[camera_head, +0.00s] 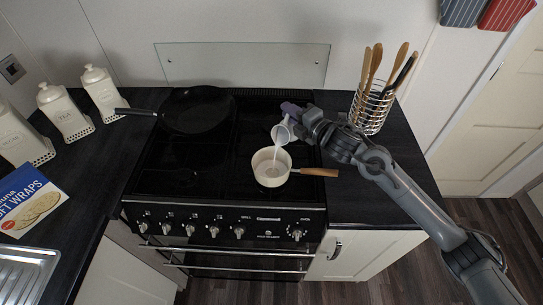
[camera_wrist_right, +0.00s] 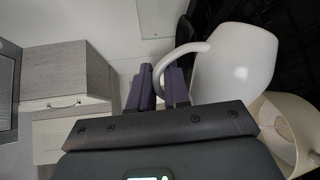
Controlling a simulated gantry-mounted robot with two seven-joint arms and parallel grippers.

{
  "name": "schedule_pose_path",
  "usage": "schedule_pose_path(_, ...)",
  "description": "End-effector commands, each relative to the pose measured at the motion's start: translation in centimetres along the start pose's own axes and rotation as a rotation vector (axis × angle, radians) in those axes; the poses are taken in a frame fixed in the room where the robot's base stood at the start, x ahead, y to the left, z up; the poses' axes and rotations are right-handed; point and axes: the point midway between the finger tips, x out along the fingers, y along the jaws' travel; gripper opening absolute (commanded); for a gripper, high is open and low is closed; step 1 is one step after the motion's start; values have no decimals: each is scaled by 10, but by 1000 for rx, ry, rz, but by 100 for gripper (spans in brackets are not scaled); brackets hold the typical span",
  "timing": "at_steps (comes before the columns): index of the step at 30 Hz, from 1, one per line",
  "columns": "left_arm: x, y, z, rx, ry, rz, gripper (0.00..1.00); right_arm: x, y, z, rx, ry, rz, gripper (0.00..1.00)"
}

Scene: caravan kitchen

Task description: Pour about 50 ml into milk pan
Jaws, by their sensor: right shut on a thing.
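The milk pan (camera_head: 258,165) is cream with a wooden handle pointing right, and stands on the front right of the black hob. My right gripper (camera_head: 290,108) is shut on the handle of a white jug (camera_head: 281,133), above and a little right of the pan. The jug is tilted to the left, and a thin white stream falls from it into the pan. In the right wrist view the purple fingers (camera_wrist_right: 158,85) hold the handle of the jug (camera_wrist_right: 235,62), with the pan (camera_wrist_right: 292,125) below it. My left gripper is not in view.
A black frying pan (camera_head: 198,109) sits on the hob's back left. A wire utensil holder (camera_head: 371,109) stands on the right worktop, close to my right forearm. White canisters (camera_head: 65,113) and a wraps packet (camera_head: 28,200) are on the left worktop.

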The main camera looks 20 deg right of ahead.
Motion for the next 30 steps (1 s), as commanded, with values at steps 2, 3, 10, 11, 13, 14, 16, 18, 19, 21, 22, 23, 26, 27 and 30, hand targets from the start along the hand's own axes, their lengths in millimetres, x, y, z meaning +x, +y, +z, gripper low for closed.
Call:
schedule_pose_path(2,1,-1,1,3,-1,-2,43,0,2,0,-5,-2,5,0)
schedule_pose_path(3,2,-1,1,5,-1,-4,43,0,2,0,-8,-2,6,0)
schedule_pose_path(10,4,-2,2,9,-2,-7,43,-1,3,0,-23,-5,10,0)
schedule_pose_path(11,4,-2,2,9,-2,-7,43,-1,3,0,-25,-5,10,0)
schedule_pose_path(13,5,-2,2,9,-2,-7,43,-1,3,0,-29,-6,11,0)
schedule_pose_path(14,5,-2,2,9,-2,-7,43,-1,3,0,-30,-6,12,0)
schedule_pose_path(16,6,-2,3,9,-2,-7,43,-1,3,-1,-35,-7,13,0)
schedule_pose_path(18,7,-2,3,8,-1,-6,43,-2,4,-1,-38,-8,14,0)
schedule_pose_path(19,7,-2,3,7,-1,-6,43,-2,4,-1,-40,-8,15,0)
schedule_pose_path(21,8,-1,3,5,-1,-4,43,-2,4,-1,-44,-9,16,0)
schedule_pose_path(22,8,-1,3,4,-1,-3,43,-2,4,-1,-46,-9,17,0)
schedule_pose_path(23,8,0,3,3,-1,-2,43,-2,4,-1,-48,-10,17,0)
schedule_pose_path(26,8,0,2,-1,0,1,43,-2,5,-1,-50,-10,18,0)
schedule_pose_path(27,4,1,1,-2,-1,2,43,-2,6,0,-41,-9,14,0)
schedule_pose_path(30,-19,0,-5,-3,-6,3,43,0,8,4,56,9,-17,0)
